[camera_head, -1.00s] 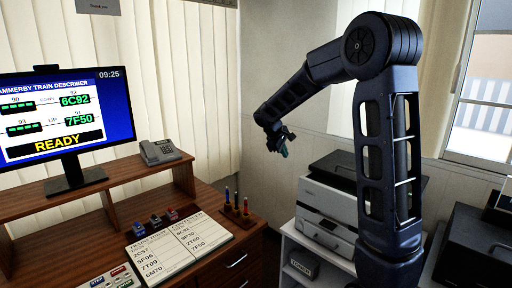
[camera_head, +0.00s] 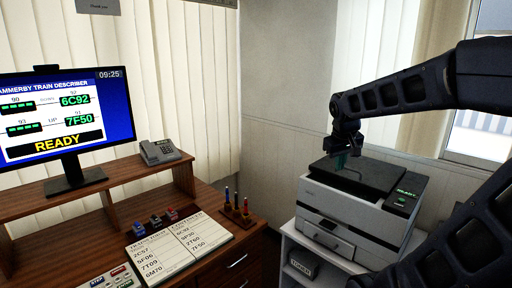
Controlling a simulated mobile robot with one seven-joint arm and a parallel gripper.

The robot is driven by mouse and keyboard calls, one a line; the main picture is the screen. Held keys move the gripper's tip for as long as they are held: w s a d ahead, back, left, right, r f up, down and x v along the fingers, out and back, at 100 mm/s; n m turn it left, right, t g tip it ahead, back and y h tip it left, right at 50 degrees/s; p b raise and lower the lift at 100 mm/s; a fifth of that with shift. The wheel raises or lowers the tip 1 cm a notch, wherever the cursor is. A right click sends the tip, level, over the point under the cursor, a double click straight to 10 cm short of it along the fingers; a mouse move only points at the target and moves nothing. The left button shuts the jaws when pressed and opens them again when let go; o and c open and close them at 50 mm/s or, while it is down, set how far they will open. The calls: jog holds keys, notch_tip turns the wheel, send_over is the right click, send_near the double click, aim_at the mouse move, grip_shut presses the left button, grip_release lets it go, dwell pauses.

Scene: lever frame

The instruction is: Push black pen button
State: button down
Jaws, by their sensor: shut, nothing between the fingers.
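My gripper (camera_head: 340,163) is shut and empty, pointing down over the printer lid, well right of the pens and blocks. I cannot tell whether it touches the lid.
A printer (camera_head: 345,215) with a small green-lit panel (camera_head: 404,195) stands on a white cabinet at right. The desk holds a monitor (camera_head: 68,120), a phone (camera_head: 160,152), paper sheets (camera_head: 175,245) and a button panel (camera_head: 110,279). A gap separates desk and cabinet.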

jog(key=s+d+f+m+y, duration=0.1)
jog(key=s+f+m, duration=0.1)
jog(key=s, duration=0.8)
jog(key=shift+m+t, duration=0.4)
jog(key=shift+m, duration=0.2)
jog(key=shift+f, duration=0.1)
